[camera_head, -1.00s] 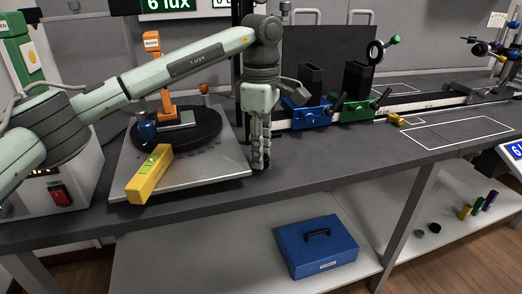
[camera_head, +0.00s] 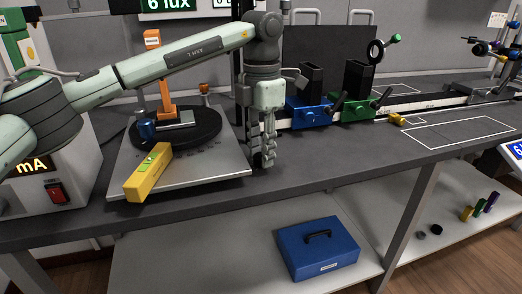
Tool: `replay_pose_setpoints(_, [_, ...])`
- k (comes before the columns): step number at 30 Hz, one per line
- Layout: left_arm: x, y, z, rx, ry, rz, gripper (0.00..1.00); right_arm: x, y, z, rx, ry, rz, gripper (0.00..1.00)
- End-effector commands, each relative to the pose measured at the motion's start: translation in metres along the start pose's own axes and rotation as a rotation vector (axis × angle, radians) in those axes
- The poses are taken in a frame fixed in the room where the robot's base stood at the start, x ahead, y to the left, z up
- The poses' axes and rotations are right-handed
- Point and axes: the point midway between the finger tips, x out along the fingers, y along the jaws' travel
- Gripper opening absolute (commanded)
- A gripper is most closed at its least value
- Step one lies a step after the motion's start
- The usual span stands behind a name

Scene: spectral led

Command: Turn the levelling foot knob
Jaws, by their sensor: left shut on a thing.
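My left gripper (camera_head: 263,162) points straight down at the front right corner of a grey base plate (camera_head: 205,178). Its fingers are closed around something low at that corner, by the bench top. The levelling foot knob itself is hidden by the fingers. A yellow spirit level (camera_head: 149,173) lies on the front left part of the plate. A black round turntable (camera_head: 205,137) sits on the plate, with an orange post (camera_head: 166,98) and a small blue knob (camera_head: 147,129) on it. My right gripper is not in view.
A rail (camera_head: 415,104) with a blue carrier (camera_head: 308,113) and a green carrier (camera_head: 352,106) runs to the right, close to the gripper. A power supply with a red switch (camera_head: 57,191) stands at left. A blue case (camera_head: 318,250) lies on the lower shelf.

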Motion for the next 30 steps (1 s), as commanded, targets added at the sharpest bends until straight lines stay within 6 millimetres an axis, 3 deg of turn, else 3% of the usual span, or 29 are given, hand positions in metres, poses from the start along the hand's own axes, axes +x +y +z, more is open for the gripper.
replay_pose_setpoints(18, [-0.001,0.0,0.001,-0.57,-0.004,0.001,0.0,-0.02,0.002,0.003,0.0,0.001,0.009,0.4])
replay_pose_setpoints(30, [-0.001,0.0,0.001,-0.801,-0.005,0.0,0.0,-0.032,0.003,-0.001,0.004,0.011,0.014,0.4])
